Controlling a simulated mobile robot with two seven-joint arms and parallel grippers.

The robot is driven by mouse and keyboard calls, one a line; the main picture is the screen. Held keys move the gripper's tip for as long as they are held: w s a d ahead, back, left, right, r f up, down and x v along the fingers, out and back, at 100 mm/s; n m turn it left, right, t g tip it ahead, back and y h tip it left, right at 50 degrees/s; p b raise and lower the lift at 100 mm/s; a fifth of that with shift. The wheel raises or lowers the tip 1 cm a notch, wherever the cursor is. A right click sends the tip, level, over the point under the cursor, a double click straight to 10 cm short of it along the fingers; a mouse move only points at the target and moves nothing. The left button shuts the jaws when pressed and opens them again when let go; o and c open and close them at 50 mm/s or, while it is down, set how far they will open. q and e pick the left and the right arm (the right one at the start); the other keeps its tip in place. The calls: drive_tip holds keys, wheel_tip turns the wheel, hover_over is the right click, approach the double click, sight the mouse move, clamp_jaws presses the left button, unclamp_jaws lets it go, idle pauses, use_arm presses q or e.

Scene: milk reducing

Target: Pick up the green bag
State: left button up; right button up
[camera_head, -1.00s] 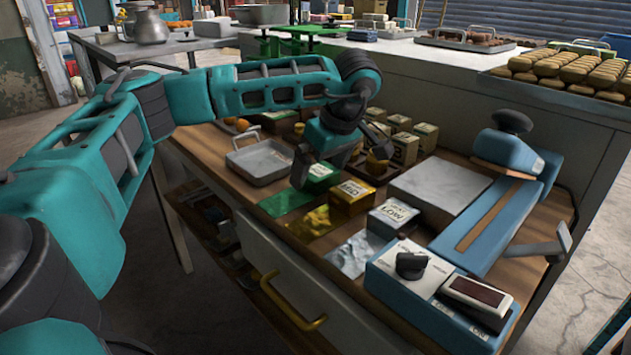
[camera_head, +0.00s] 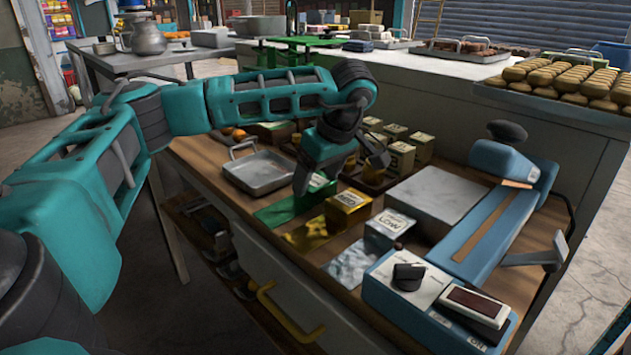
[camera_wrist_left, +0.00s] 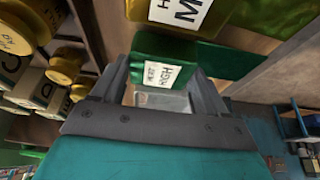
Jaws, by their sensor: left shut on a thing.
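A green box labelled HIGH (camera_head: 318,183) stands at the back edge of a flat, shiny green bag-like sheet (camera_head: 278,211) on the wooden worktop. My left gripper (camera_head: 338,178) points down at the box, and its near finger hides part of it. In the left wrist view the green box (camera_wrist_left: 141,75) sits between the two fingers, which are shut on it. The flat green sheet (camera_wrist_left: 232,62) shows beyond it. I cannot tell whether the box is off the worktop. My right gripper is not in view.
A gold MED box (camera_head: 350,205) and a white LOW box (camera_head: 390,228) stand to the right, behind gold and silver sheets. A metal tray (camera_head: 258,187) lies left of my gripper. A blue machine (camera_head: 470,240) fills the right side. Several small jars and boxes stand behind.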

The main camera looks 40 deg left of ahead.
use_arm(q)
wheel_tip(320, 180, up, 20)
drive_tip(key=p, duration=0.6)
drive_tip(key=shift+p, duration=0.35)
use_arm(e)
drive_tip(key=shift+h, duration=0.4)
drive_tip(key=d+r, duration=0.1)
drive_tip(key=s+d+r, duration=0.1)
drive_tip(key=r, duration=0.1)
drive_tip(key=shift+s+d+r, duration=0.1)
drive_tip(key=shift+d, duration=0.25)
